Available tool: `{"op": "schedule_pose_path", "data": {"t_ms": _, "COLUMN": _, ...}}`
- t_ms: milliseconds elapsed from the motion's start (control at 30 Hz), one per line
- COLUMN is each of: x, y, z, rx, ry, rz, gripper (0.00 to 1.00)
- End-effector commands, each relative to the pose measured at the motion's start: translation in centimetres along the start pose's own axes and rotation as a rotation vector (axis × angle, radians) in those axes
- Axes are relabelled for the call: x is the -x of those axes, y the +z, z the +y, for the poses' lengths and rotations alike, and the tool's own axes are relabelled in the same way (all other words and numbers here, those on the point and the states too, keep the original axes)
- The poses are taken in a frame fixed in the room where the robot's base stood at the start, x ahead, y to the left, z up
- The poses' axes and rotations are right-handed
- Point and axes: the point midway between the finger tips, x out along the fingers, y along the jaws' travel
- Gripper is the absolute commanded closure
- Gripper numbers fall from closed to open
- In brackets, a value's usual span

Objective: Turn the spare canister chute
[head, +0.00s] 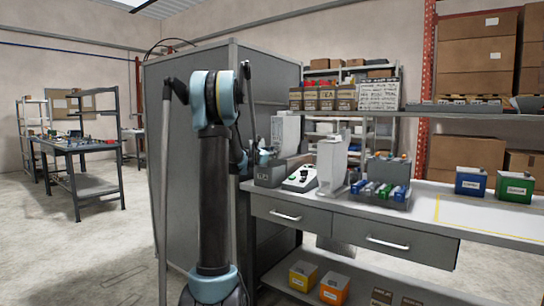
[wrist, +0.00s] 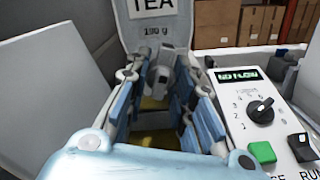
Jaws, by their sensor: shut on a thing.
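My gripper (wrist: 158,88) reaches forward between its two blue-padded fingers in the wrist view. In the head view my gripper (head: 264,157) is small, at the white dispenser (head: 285,130) on the left end of the bench. A second white dispenser (head: 332,158) stands to its right; the pictures do not show which is the spare.
A control box (wrist: 262,118) with a black knob, green button and lit display sits close right of my gripper. A grey bin (head: 268,174) stands below the left dispenser. A tall grey cabinet (head: 195,160) is left. The bench's right part (head: 475,212) has clear room.

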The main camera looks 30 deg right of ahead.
Motion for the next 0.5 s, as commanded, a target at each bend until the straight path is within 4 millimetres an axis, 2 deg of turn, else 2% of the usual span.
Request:
{"op": "schedule_pose_path", "data": {"t_ms": 200, "x": 0.03, "y": -0.08, "z": -0.07, "rx": 0.158, "ry": -0.001, "rz": 0.001, "gripper": 1.0}}
{"op": "schedule_pose_path", "data": {"t_ms": 500, "x": 0.03, "y": -0.09, "z": -0.04, "rx": 0.292, "ry": -0.001, "rz": 0.001, "gripper": 1.0}}
